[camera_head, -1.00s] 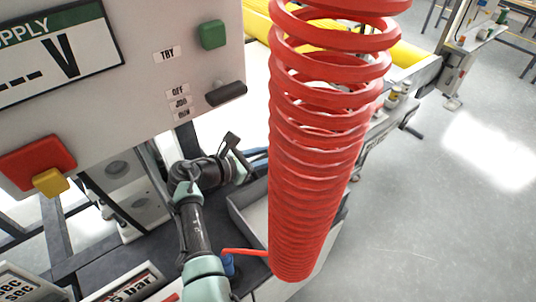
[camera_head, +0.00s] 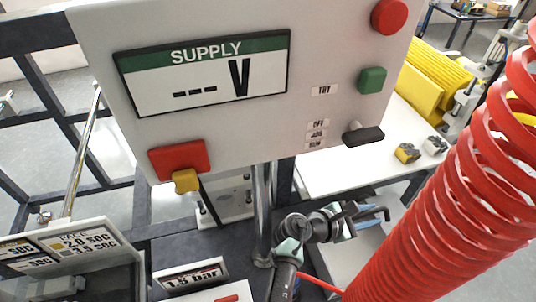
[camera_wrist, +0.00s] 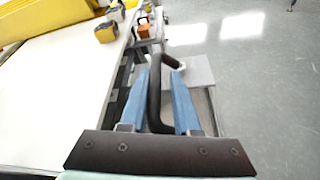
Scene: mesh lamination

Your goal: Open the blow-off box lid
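My gripper (camera_wrist: 163,76) has two blue fingers set apart, with a dark curved bar (camera_wrist: 155,92) in the space between them. A gap shows between the bar and the right finger; contact with the left finger is unclear. The bar looks like a handle, but what it is fixed to is partly hidden. A pale grey panel (camera_wrist: 200,70) lies to the right of the fingertips; I cannot tell whether it is the blow-off box lid. In the head view my gripper (camera_head: 386,213) is low right of centre, over a grey box-like shape (camera_head: 362,250), mostly hidden.
A control panel (camera_head: 215,120) stands above and left of my gripper. A big red coiled hose (camera_head: 430,220) hangs close on the right. A white table (camera_head: 345,172) with yellow blocks (camera_head: 407,153) lies behind. Open floor (camera_wrist: 235,60) shows on the right.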

